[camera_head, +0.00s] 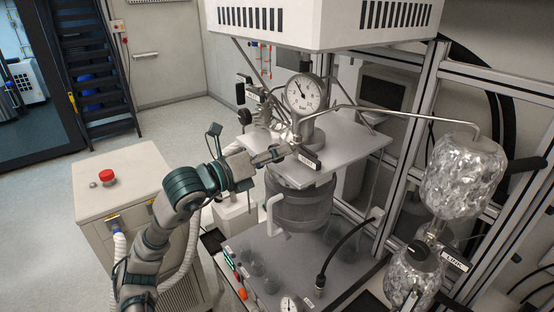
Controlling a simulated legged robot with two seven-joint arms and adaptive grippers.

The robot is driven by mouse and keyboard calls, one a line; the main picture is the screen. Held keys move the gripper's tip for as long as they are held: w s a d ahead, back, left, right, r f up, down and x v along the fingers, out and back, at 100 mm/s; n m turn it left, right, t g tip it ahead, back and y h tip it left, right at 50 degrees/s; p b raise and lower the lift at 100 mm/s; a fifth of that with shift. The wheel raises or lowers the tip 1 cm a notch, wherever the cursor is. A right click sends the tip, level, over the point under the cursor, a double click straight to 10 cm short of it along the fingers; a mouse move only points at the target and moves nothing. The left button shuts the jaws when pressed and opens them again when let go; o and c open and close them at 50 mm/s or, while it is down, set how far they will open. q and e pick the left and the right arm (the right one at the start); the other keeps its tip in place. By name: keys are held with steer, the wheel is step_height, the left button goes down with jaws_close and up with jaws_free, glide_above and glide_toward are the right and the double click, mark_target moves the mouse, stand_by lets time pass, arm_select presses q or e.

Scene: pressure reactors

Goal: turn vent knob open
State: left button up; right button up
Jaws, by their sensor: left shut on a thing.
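My left arm comes in from the lower left. Its gripper (280,154) reaches over the grey plate on top of the reactor (300,208). The fingers are shut on what appears to be the vent knob, just below the pressure gauge (304,93). The knob is small and mostly hidden by the fingers, so I cannot make out its turn angle. A small black label (308,162) sits just right of the fingertips; its text is too small to read surely. My right gripper is not in view.
A white hood (320,22) hangs above the reactor. A thin metal pipe (400,112) runs right to foil-wrapped vessels (462,175). A cabinet with a red button (106,176) stands left. A black cable (340,248) rises from the base plate. Open floor lies at the far left.

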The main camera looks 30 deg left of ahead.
arm_select(q)
steer(key=n, duration=0.3)
steer(key=shift+f+b, duration=0.1)
steer(key=shift+b, duration=0.25)
steer(key=n, duration=0.3)
steer(key=shift+n+b, duration=0.3)
steer(key=n, duration=0.3)
steer(key=shift+n, duration=1)
steer(key=shift+d+f, duration=0.1)
steer(key=o, duration=1.1)
steer(key=shift+o, duration=0.2)
steer(key=shift+a, duration=0.2)
steer(key=shift+a+n, duration=0.1)
steer(key=shift+n, duration=0.2)
